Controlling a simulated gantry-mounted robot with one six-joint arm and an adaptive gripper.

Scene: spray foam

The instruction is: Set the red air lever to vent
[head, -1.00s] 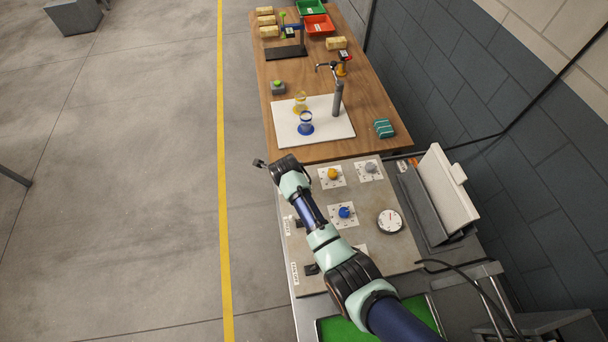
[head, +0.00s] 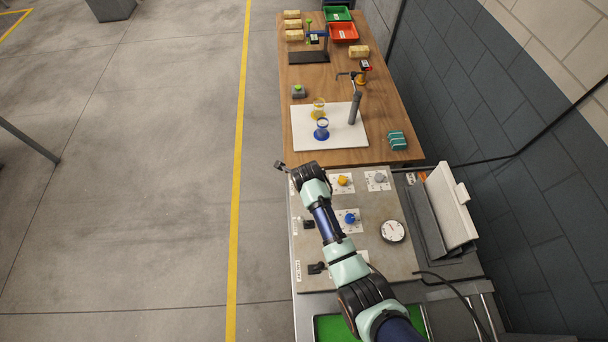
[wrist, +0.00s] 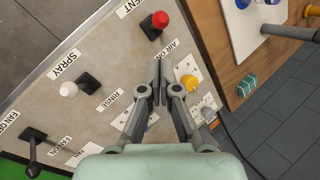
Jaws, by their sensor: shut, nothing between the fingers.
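The red air lever (wrist: 159,20) stands near the panel's edge at the top of the wrist view. It has a round red knob on a black base, between a partly cut-off label ending in "ENT" and an "AIR ON" label. I cannot tell clearly which way it leans. My gripper (wrist: 158,66) is shut and empty over the panel, below the red lever in the picture and apart from it. In the head view my arm hides the red lever and most of the gripper.
The panel (head: 377,258) also bears a white-knobbed lever (wrist: 68,89), a black lever (wrist: 33,150), a yellow knob (wrist: 189,82), a blue knob (head: 350,218) and a gauge (head: 393,231). A wooden table (head: 290,140) stands beyond. Open floor lies left.

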